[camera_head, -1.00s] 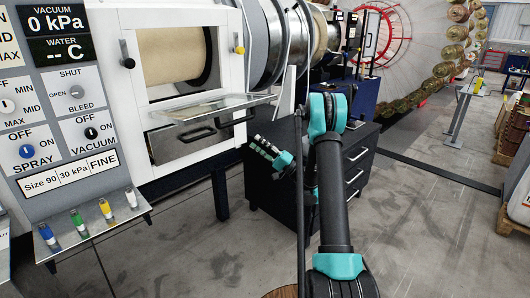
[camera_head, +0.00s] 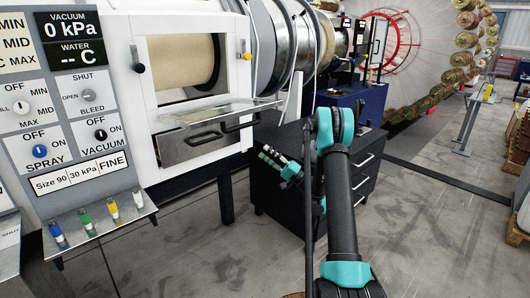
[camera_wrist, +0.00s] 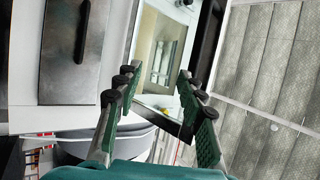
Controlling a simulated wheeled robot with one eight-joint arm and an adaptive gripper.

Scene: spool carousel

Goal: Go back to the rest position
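My arm reaches up in the middle of the head view, with a teal elbow and a teal wrist. My gripper (camera_head: 270,156) points left there, small, in front of a dark drawer cabinet. In the wrist view my gripper (camera_wrist: 156,73) shows two dark fingers with green pads. They stand apart with nothing between them, so it is open and empty. No held object shows in either view.
A control panel (camera_head: 74,100) and a white machine with an open window (camera_head: 140,90) stand at left. A glass flap (camera_head: 215,110) juts out. The dark cabinet (camera_head: 345,200) stands close behind my arm. Grey floor (camera_head: 440,240) is clear at right.

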